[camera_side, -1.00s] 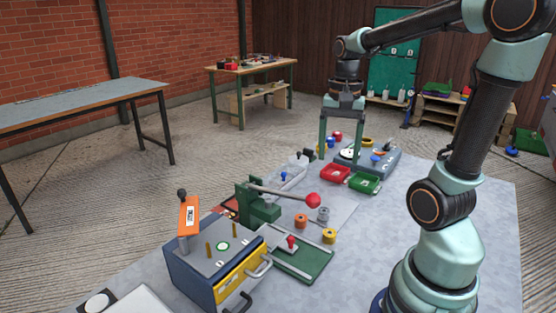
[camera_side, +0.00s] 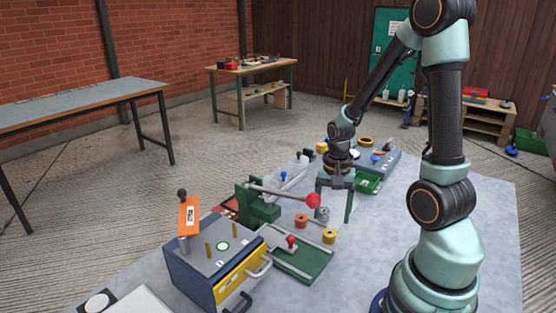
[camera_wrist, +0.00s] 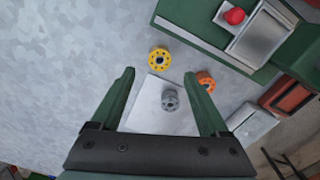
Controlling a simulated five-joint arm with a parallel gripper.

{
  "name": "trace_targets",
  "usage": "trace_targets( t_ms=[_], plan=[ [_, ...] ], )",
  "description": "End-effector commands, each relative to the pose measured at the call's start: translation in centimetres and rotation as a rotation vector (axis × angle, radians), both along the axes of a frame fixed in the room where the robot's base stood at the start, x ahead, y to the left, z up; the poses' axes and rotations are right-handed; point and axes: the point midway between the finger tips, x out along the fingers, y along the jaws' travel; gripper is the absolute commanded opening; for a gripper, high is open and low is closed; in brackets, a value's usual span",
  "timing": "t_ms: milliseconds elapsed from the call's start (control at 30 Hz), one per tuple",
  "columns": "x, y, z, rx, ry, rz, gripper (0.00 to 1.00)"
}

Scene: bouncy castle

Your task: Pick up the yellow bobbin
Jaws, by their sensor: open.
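The yellow bobbin (camera_side: 329,236) lies on the grey table beside the green fixture; it also shows in the wrist view (camera_wrist: 159,60), just beyond the fingertips. An orange bobbin (camera_side: 301,220) and a grey bobbin (camera_side: 323,213) are close by. In the wrist view the grey bobbin (camera_wrist: 169,100) appears between the fingers and the orange bobbin (camera_wrist: 205,80) right of the right finger. My gripper (camera_side: 334,207) is open and empty, with green fingers pointing down. It is behind the yellow bobbin in the side view and seems above the table; its exact height is unclear.
A green fixture (camera_side: 306,266) with metal rails and a red knob is left of the yellow bobbin. A lever press (camera_side: 262,207) with a red ball stands behind it. A green tray (camera_side: 369,185) is near my gripper.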

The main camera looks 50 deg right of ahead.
Motion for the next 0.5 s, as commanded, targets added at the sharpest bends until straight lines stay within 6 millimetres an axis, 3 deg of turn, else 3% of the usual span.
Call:
trace_targets(
  t_ms=[167,500],
  plan=[
    [-0.1,0.1,-1.0,0.001,0.003,0.000,0.78],
    [-0.3,0.4,-4.9,0.002,0.003,0.000,0.78]
  ],
)
